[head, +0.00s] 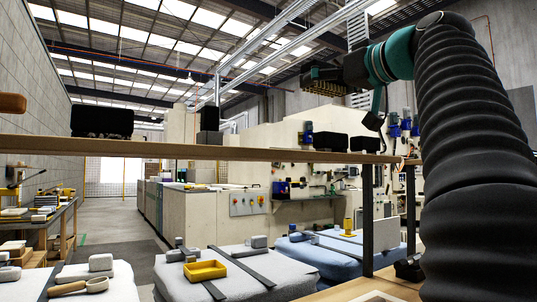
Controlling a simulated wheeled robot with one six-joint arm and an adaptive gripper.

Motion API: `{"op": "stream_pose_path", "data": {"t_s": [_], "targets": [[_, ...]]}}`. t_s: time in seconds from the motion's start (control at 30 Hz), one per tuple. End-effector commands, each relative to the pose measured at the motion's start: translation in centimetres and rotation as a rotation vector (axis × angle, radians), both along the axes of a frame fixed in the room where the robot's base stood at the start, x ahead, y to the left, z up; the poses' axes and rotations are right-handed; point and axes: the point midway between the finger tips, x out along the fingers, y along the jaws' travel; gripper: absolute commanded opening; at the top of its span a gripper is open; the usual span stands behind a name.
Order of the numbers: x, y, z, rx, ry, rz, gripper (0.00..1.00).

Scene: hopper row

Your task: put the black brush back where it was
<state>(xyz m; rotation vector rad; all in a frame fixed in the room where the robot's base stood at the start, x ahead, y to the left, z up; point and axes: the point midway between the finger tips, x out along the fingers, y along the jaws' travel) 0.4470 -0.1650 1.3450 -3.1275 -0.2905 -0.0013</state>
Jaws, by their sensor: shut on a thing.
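The black brush (324,75), with tan-yellow bristles pointing down, is held in the air at the upper right, above the wooden shelf board. My gripper (352,72) is at the brush's right end and is shut on it. The fingers are dark against the brush, so the exact grip is hard to make out. My arm comes in from the right edge. I cannot tell from this view which spot the brush came from.
The long shelf board (190,149) crosses the view and carries several dark boxes, one at left (102,122). Below are grey-topped hoppers with a yellow tray (205,270) and a wooden scoop (80,286). A dark post (367,220) stands under the shelf.

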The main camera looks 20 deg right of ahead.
Motion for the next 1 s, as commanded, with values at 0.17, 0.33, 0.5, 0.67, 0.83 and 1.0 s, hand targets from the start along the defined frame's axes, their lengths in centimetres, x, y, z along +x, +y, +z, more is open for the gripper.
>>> {"op": "stream_pose_path", "data": {"t_s": [0.17, 0.33, 0.5, 0.67, 0.83, 1.0], "targets": [[1.7, 1.0, -1.4, 0.001, 0.0, 0.005, 0.54], [4.2, 2.5, -3.1, 0.001, 0.001, 0.009, 0.54], [6.9, 4.0, -4.9, 0.001, 0.001, 0.01, 0.54], [9.1, 5.2, -6.3, 0.0, 0.0, 0.009, 0.54], [10.2, 5.6, -6.9, -0.001, 0.0, 0.006, 0.54], [10.2, 5.6, -8.9, 0.002, 0.0, 0.004, 0.54]]}}
